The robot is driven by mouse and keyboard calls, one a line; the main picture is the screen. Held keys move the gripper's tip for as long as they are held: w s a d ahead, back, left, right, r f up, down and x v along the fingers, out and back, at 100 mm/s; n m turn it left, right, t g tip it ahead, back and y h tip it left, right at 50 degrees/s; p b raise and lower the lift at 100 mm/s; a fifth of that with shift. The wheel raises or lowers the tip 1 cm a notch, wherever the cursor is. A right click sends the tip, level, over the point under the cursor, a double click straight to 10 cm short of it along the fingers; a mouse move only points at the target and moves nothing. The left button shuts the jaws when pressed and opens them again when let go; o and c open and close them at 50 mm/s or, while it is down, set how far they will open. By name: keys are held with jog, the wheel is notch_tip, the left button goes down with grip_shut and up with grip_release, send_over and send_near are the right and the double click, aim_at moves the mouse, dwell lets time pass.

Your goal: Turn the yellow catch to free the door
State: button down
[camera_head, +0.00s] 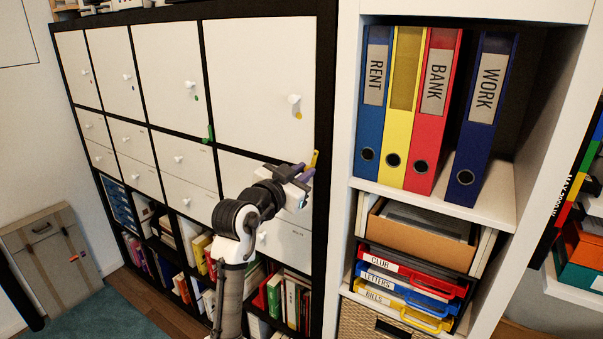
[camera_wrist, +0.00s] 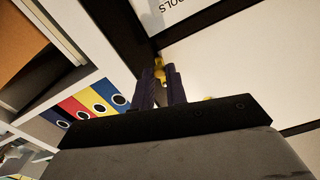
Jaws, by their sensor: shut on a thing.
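The yellow catch (camera_head: 315,158) is at the lower right corner of the large white door (camera_head: 255,70), on the dark cabinet frame. It also shows in the wrist view (camera_wrist: 158,63), standing between the purple fingertips. The door looks closed; it has a white knob (camera_head: 294,99) with a yellow dot (camera_head: 298,115) below it. My gripper (camera_head: 307,171) reaches up from below and is shut on the catch. In the wrist view my gripper (camera_wrist: 159,76) hides the lower part of the catch.
A green catch (camera_head: 210,132) sits left of my gripper under a neighbouring door (camera_head: 168,75). Close on the right stands a white shelf (camera_head: 343,200) with ring binders (camera_head: 430,110) and letter trays (camera_head: 405,285). White drawers (camera_head: 285,240) lie below the door.

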jog(key=n, duration=0.2)
jog(key=n+p, duration=0.1)
jog(key=shift+s+d, duration=0.25)
jog(key=shift+d, duration=0.1)
jog(key=c, duration=1.4)
grip_release()
jog(key=shift+c, duration=0.2)
jog(key=shift+s+a, duration=0.1)
jog(key=b+v, duration=0.4)
jog(key=v, duration=0.9)
jog(key=shift+s+a, duration=0.2)
jog(key=shift+s, duration=0.05)
